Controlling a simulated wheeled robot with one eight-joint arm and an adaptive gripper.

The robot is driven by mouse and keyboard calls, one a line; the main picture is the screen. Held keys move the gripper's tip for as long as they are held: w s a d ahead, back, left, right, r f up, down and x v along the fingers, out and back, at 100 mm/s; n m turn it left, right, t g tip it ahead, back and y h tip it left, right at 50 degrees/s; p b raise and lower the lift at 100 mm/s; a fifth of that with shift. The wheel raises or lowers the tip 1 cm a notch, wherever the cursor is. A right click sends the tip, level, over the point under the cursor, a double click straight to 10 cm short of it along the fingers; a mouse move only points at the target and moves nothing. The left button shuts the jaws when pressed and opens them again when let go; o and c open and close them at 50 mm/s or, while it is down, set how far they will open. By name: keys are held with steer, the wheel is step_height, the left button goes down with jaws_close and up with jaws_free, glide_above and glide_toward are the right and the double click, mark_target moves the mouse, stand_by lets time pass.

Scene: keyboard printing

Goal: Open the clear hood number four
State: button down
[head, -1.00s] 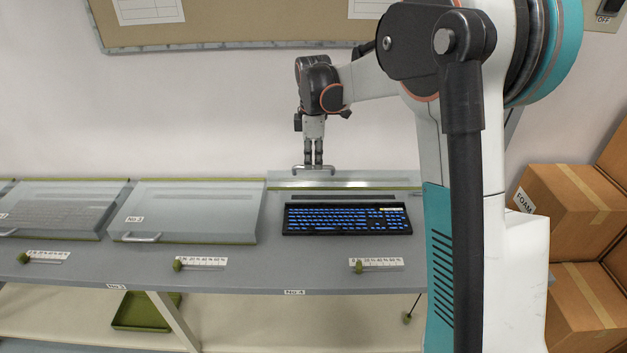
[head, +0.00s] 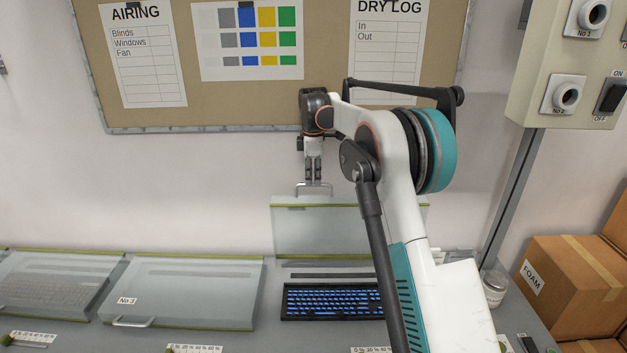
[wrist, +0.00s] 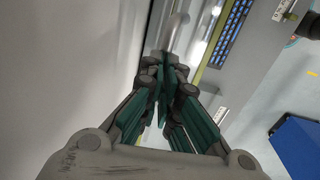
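The clear hood number four (head: 315,232) stands raised, nearly upright, behind the black keyboard with blue keys (head: 330,301). Its handle (head: 328,189) is at the top edge. My gripper (head: 313,183) points down at the handle, its fingers close together on it. In the wrist view my gripper's fingers (wrist: 166,78) are nearly together, and the metal handle (wrist: 178,30) shows just at their tips. My arm hides the right part of the hood and of the keyboard.
A closed clear hood marked No 3 (head: 190,290) and another closed hood (head: 50,285) stand to the left. A pinboard (head: 330,80) hangs on the wall behind my gripper. A jar (head: 494,288), boxes (head: 570,285) and a switch panel (head: 575,65) are on the right.

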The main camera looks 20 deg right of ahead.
steer(key=shift+w+d+f, duration=0.15)
steer(key=shift+w+f, duration=0.15)
steer(key=shift+f, duration=0.3)
steer(key=shift+w+d+f, duration=0.1)
steer(key=shift+w+f, duration=0.2)
steer(key=shift+f, duration=0.25)
steer(key=shift+s+a, duration=0.1)
steer(key=shift+s, duration=0.05)
steer(key=c, duration=1.7)
jaws_free()
steer(key=shift+o, duration=0.2)
steer(key=shift+w+d+f, duration=0.2)
steer(key=shift+w+d, duration=0.1)
steer(key=shift+w, duration=0.15)
steer(key=shift+w+d+f, duration=0.2)
steer(key=shift+w+d, duration=0.1)
steer(key=shift+w, duration=0.15)
steer(key=shift+a, duration=0.15)
